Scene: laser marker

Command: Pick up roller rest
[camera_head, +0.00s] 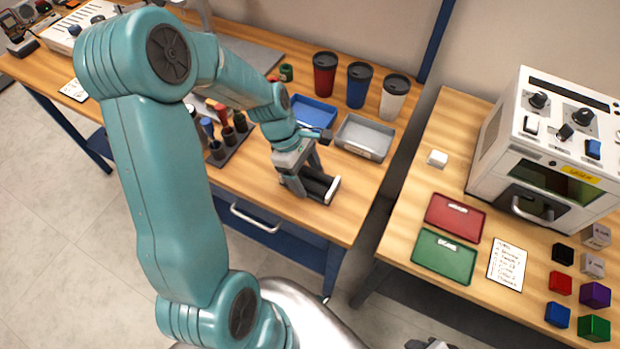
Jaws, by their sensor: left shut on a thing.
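The roller rest (322,183) is a small item with dark rollers and a pale end piece. It is at the front right of the left wooden bench (350,222). My left gripper (302,186) points down at it and is shut on it. The gripper fingers hide its left part. I cannot tell whether it touches the bench top. Of my right arm, I can make out only a grey piece at the bottom edge, and no right gripper shows clearly.
A blue tray (318,106) and a grey tray (365,133) lie behind the gripper, with red, blue and white lidded cups (394,98) beyond. A tool holder (228,147) stands left. Across a gap, the right bench holds red (455,217) and green trays and a white machine (548,150).

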